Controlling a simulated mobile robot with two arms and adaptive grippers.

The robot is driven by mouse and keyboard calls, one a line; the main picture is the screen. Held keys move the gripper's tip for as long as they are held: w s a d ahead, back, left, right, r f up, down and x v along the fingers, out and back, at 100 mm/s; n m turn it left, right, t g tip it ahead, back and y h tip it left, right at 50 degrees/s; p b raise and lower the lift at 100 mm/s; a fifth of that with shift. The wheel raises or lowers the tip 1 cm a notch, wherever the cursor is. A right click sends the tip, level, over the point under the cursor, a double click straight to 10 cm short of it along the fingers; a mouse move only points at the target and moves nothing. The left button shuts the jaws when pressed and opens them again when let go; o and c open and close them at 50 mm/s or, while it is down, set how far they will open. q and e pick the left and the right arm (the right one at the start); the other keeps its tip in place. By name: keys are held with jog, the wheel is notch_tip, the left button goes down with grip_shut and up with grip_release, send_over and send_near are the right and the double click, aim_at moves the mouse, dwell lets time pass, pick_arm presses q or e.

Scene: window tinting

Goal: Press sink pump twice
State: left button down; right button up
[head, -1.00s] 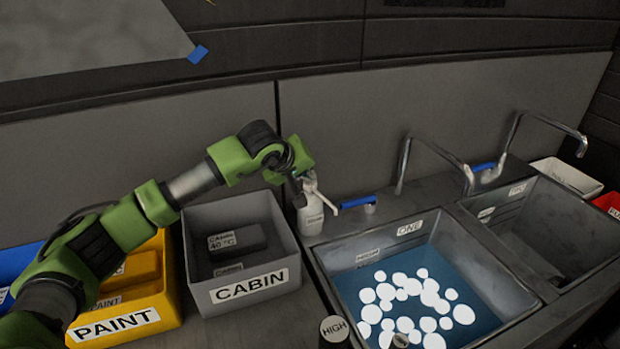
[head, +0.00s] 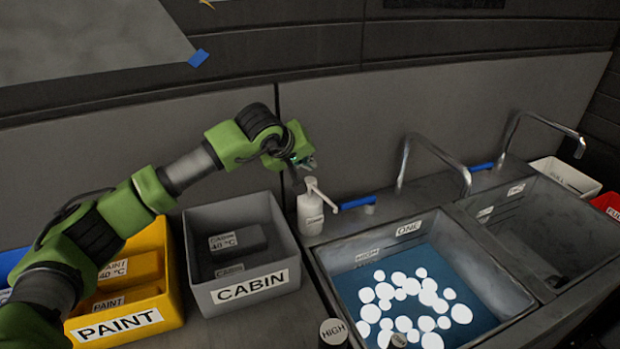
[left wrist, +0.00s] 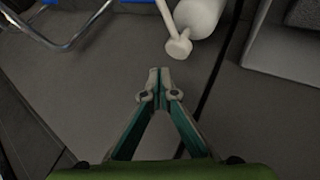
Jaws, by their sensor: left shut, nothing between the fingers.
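The white sink pump (head: 310,214) stands upright on the counter at the back left corner of sink one (head: 345,243), its spout pointing right. My left gripper (head: 303,168) is shut and empty. It is just above the pump head, with a small gap between them. In the left wrist view, the shut fingertips (left wrist: 160,77) show below the pump head (left wrist: 178,46), apart from it. The white bottle (left wrist: 203,12) is partly cut off at the top edge. My right gripper is not in view.
A grey CABIN bin (head: 248,291) and a yellow PAINT bin (head: 120,322) stand left of the pump. A blue-handled tap (head: 357,203) is close on its right. Sink one holds blue water with white foam. A second sink (head: 560,235) is farther right.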

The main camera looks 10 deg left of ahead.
pick_arm(q)
jog(key=shift+r+p, duration=0.5)
jog(key=shift+r, duration=1.15)
